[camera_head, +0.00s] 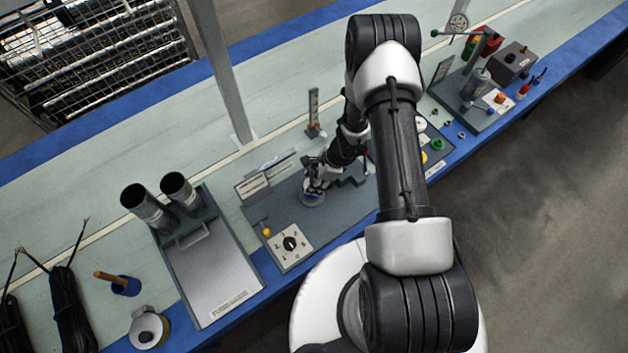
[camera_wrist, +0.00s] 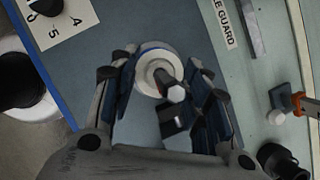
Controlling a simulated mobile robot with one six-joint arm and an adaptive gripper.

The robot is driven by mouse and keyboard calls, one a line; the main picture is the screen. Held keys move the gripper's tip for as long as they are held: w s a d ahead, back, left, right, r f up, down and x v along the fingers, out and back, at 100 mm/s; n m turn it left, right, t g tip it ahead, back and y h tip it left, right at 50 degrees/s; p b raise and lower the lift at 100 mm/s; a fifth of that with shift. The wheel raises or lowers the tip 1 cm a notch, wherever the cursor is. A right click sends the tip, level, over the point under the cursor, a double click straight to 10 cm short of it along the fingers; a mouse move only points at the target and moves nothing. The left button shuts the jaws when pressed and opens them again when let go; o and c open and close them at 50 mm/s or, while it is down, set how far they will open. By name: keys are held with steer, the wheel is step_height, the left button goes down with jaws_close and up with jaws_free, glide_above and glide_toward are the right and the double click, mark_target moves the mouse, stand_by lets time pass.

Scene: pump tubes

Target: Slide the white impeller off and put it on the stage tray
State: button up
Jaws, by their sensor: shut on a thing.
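The white impeller (camera_wrist: 147,80) is a round white disc with a blue edge, seen from above in the wrist view. A dark shaft with a pale tip (camera_wrist: 176,94) stands at its middle. My gripper (camera_wrist: 165,82) is shut on the impeller, with one dark finger on each side. In the head view my gripper (camera_head: 313,184) is low over the grey work plate (camera_head: 345,215), with the impeller (camera_head: 312,200) below it. My fingers hide part of the rim, and I cannot tell whether it has lifted. I cannot tell for sure which surface is the stage tray.
A numbered dial plate (camera_head: 290,244) and a yellow knob (camera_head: 267,232) are close by. A grey tray (camera_head: 222,275) with two upright cylinders (camera_head: 148,207) stands left. An upright post (camera_head: 314,112) is behind my gripper. Coloured parts, including a green one (camera_head: 438,144), lie right.

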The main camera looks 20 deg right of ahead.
step_height(320, 180, up, 14)
steer(key=p, duration=0.9)
stand_by(1.3)
steer(key=shift+f, duration=0.1)
